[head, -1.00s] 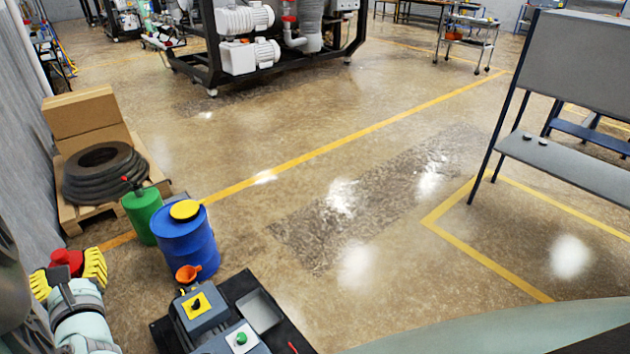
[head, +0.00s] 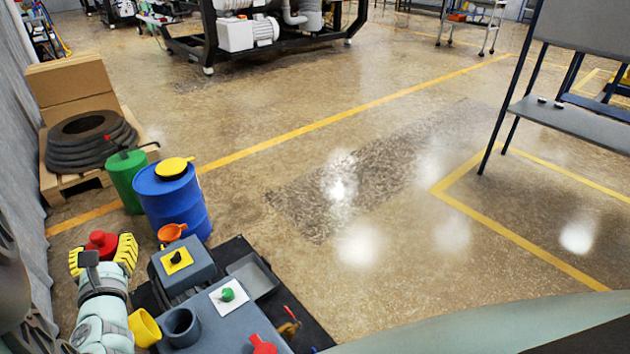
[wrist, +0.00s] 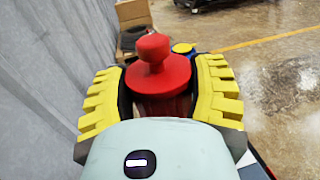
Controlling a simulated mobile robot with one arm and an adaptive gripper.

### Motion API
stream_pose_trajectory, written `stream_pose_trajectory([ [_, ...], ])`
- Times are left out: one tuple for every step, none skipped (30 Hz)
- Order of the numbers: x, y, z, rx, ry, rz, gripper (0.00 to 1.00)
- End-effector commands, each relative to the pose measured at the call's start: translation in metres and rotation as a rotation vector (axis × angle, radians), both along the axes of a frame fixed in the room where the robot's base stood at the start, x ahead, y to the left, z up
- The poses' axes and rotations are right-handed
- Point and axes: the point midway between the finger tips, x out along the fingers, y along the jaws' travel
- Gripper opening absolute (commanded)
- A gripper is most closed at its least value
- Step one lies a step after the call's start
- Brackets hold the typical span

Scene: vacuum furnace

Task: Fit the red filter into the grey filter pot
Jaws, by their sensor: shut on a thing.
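My gripper (head: 103,252), with its yellow ribbed fingers, is shut on the red filter (head: 101,241) at the lower left of the head view. In the wrist view the red filter (wrist: 157,72) stands between the two yellow fingers, its round knob upward; its lower part is hidden by my wrist. The grey filter pot (head: 182,327) is a dark grey open cylinder on the grey machine at the bottom of the head view. The held filter is apart from the pot, up and left of it in the picture. The pot does not show in the wrist view.
A yellow cup (head: 145,328) is right beside the pot. The machine (head: 215,318) also carries a green knob (head: 228,295) and a red part (head: 263,346). A grey tray (head: 262,285), orange funnel (head: 171,232) and blue drum (head: 176,208) stand close by. A wall is at left.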

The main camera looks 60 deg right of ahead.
Motion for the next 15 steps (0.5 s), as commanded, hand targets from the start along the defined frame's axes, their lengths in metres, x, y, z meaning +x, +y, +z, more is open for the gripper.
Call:
stream_pose_trajectory([
  [0.000, -0.004, -0.028, -0.001, 0.001, -0.014, 0.20],
  [0.000, -0.006, -0.036, -0.001, 0.002, -0.021, 0.20],
  [-0.001, -0.008, -0.047, -0.001, 0.002, -0.029, 0.20],
  [-0.001, -0.010, -0.056, -0.001, 0.003, -0.036, 0.20],
  [-0.001, -0.012, -0.064, -0.001, 0.004, -0.042, 0.20],
  [-0.001, -0.014, -0.075, -0.001, 0.004, -0.051, 0.20],
  [-0.001, -0.016, -0.083, -0.002, 0.004, -0.058, 0.20],
  [-0.001, -0.018, -0.091, -0.003, 0.004, -0.065, 0.20],
  [-0.001, -0.020, -0.101, -0.003, 0.003, -0.075, 0.20],
  [-0.001, -0.022, -0.109, -0.004, 0.004, -0.082, 0.20],
  [-0.002, -0.024, -0.117, -0.005, 0.003, -0.090, 0.20],
  [-0.002, -0.026, -0.127, -0.007, 0.003, -0.099, 0.20],
  [-0.002, -0.028, -0.135, -0.007, 0.003, -0.106, 0.20],
  [-0.002, -0.030, -0.143, -0.007, 0.003, -0.113, 0.20],
  [-0.002, -0.032, -0.154, -0.008, 0.004, -0.121, 0.20],
])
